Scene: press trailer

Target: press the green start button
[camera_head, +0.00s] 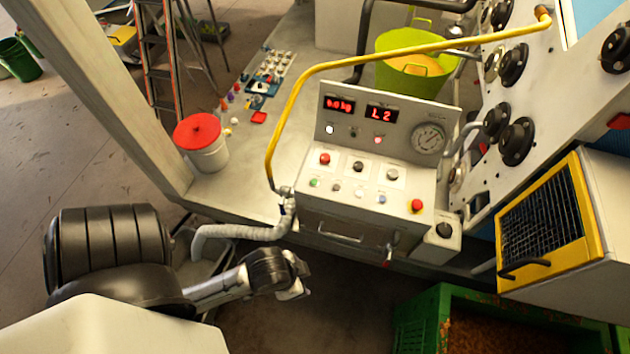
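A pale sloped control panel (372,180) stands in the middle of the view. A small green button (314,182) sits at the left end of its lower row. A red button (325,158) is just above it, with black and white buttons to the right. Dark, white and blue buttons continue the lower row. My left gripper (299,277) is low in front of the panel, below and left of it, apart from the buttons. It is small and partly turned away, so I cannot tell its opening. My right gripper is not in view.
A yellow pipe (330,66) and grey hose (240,233) run left of the panel. A red emergency button (416,205) is at its right. A yellow-framed grille (545,228) and green crate (420,322) stand right. A red-lidded bucket (202,150) is left.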

